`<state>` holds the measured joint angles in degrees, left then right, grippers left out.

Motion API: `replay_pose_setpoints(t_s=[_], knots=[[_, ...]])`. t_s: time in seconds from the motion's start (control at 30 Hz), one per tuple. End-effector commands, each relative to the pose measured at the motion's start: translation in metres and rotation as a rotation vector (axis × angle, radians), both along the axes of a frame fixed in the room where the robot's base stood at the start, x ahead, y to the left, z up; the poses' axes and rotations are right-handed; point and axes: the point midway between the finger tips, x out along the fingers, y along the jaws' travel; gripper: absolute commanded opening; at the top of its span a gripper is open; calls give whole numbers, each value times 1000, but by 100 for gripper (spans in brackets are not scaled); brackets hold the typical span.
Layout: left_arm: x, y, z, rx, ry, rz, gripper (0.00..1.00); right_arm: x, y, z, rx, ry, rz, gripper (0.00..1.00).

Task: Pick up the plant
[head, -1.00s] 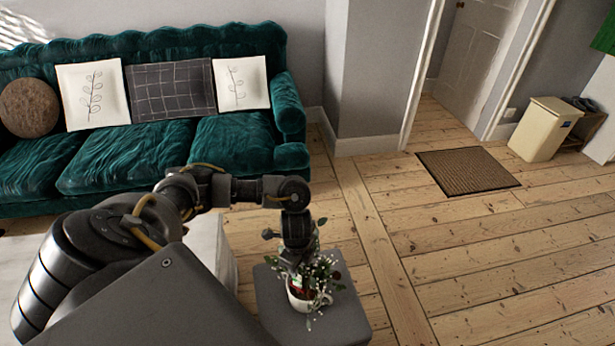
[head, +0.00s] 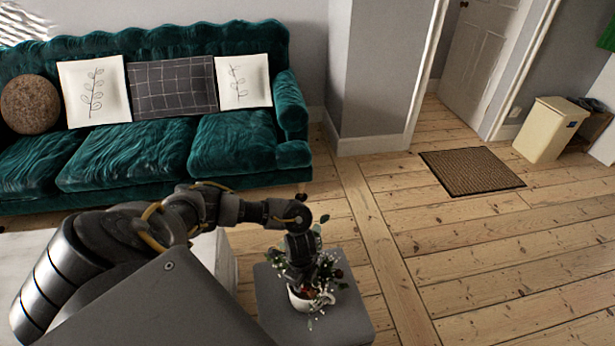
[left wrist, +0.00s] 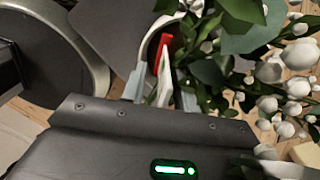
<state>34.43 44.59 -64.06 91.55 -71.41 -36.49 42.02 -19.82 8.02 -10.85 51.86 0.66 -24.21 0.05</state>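The plant (head: 325,275), with green leaves, white buds and some red, stands upright in a white cup-like pot (head: 297,300) on a small grey table (head: 348,322). My left gripper (head: 298,280) points down into the foliage just above the pot, and leaves partly hide its fingertips. In the left wrist view my left gripper (left wrist: 160,90) has its two grey fingers apart, with a red and white piece between them. I cannot tell whether either finger touches it. Leaves and white buds (left wrist: 275,105) fill the right side there. My right gripper is out of view.
A green sofa (head: 150,150) with several cushions stands behind at the left. A light low surface (head: 222,260) lies left of the grey table. A brown doormat (head: 470,172) and a cream bin (head: 548,130) are at the right. The floorboards right of the table are clear.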

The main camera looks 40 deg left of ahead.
Motion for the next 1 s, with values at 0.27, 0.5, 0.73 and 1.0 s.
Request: replay_pose_setpoints(t_s=[0.27,0.5,0.73,1.0], knots=[[0,0,0,0,0,0,18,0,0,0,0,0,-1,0],[0,0,0,0,0,0,0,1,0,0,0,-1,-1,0],[0,0,1,0,0,0,0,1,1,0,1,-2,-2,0],[0,0,1,0,0,0,0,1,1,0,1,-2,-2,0]])
